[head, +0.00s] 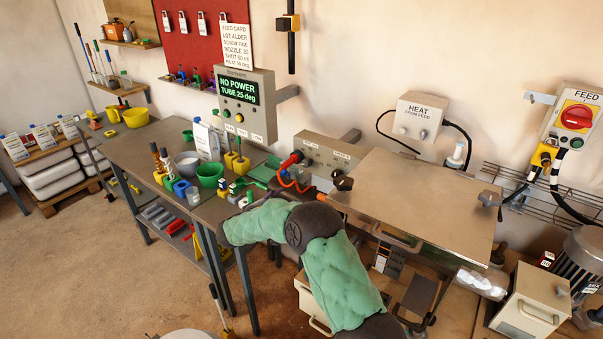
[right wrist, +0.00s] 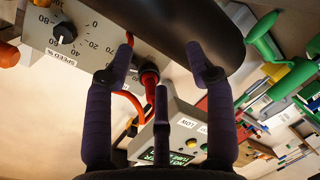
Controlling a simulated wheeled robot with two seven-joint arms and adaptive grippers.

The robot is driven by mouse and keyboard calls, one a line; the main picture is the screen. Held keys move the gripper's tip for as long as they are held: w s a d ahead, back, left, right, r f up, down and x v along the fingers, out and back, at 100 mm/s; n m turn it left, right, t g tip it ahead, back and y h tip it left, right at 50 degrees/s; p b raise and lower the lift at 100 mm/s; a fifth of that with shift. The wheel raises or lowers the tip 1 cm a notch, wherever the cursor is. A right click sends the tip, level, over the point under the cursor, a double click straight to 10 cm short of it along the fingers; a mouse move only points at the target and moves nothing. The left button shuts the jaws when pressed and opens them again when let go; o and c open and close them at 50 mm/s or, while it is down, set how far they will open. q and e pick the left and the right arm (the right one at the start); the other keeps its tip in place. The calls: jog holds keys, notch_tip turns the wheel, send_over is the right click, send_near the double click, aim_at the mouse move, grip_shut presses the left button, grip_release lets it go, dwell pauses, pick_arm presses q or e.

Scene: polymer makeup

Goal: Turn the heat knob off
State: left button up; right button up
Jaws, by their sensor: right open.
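The grey control panel (head: 325,160) stands on the bench; its labels are too small to read in the head view. The right wrist view looks at it upside down, with a black knob (right wrist: 64,33) above a SPEED % label. More dial numbers show beside it, partly covered by a large dark rounded form (right wrist: 190,28). I cannot make out the heat knob for certain. My right gripper (right wrist: 163,62) is open, its fingertips apart near the dark form; contact is unclear. In the head view my green-sleeved right arm largely hides it. My left gripper is out of view.
A red plug (head: 292,158) and its cable lie close to my right gripper. A screen (head: 238,88) reads NO POWER, TUBE 25 deg. A HEAT box (head: 418,116) hangs on the wall. A flat metal plate (head: 415,200) lies right of the panel; the left bench is cluttered.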

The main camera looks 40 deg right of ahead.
aim_at(305, 165)
notch_tip(305, 165, up, 7)
jog(key=d+m+h, duration=0.1)
jog(key=m+h, duration=0.1)
jog(key=x, duration=0.3)
jog(key=b+x, duration=0.1)
jog(key=x, duration=0.7)
jog(key=shift+w+r, duration=0.25)
jog(key=shift+w, duration=0.15)
grip_shut()
